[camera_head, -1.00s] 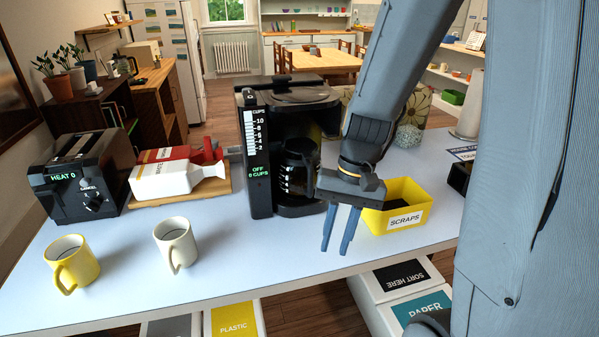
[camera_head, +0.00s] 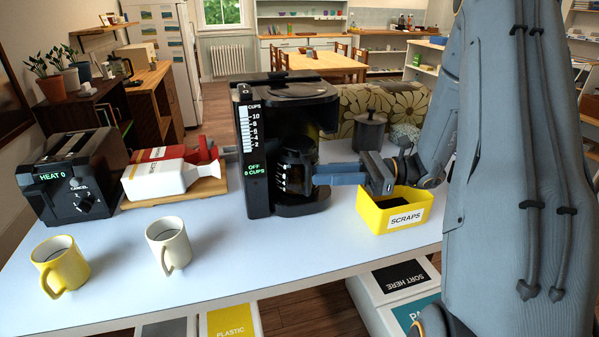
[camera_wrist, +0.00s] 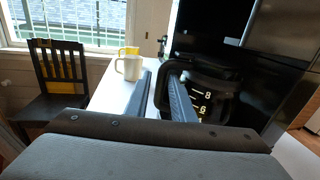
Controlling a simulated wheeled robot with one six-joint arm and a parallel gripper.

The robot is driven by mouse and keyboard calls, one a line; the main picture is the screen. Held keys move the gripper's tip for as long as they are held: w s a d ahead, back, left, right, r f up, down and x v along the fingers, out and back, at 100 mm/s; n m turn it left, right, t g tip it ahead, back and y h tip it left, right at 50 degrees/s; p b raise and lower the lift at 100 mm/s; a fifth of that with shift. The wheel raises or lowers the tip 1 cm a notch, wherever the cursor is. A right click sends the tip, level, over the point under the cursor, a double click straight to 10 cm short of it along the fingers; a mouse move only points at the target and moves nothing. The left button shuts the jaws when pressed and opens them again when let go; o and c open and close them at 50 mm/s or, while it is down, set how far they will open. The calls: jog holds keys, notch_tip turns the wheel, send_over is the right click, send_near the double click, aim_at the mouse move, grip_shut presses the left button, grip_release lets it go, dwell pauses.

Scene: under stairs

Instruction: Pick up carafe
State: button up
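The carafe (camera_head: 297,172) is a dark glass jug with white level marks, standing upright inside the black coffee maker (camera_head: 258,150). My gripper (camera_head: 322,174) reaches in level from the right, its fingertips at the carafe's right side. In the wrist view the fingers (camera_wrist: 158,88) are apart, with white counter showing between them. The carafe (camera_wrist: 205,103) shows there with its marks, just right of and partly behind the right finger. Whether the fingers touch the carafe or its handle, I cannot tell.
A yellow scraps bin (camera_head: 394,215) stands below and right of my gripper. A dark canister (camera_head: 369,131) is behind it. A white mug (camera_head: 170,246), a yellow mug (camera_head: 60,265) and a toaster (camera_head: 82,176) are at the left.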

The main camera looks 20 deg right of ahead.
aim_at(299, 169)
jog(key=a, duration=0.1)
jog(key=a+p, duration=0.1)
jog(key=a, duration=0.1)
jog(key=shift+w+a, duration=0.15)
jog(key=shift+w, duration=0.15)
jog(key=shift+w+a+f+p, duration=0.1)
jog(key=shift+w+a+p, duration=0.1)
jog(key=shift+a+p, duration=0.4)
jog(key=shift+w+a+f+p, duration=0.1)
jog(key=shift+w+a+p, duration=0.1)
jog(key=shift+a, duration=0.65)
jog(key=shift+w+a+p, duration=0.2)
jog(key=shift+a+p, duration=0.15)
jog(key=shift+a, duration=0.4)
grip_shut()
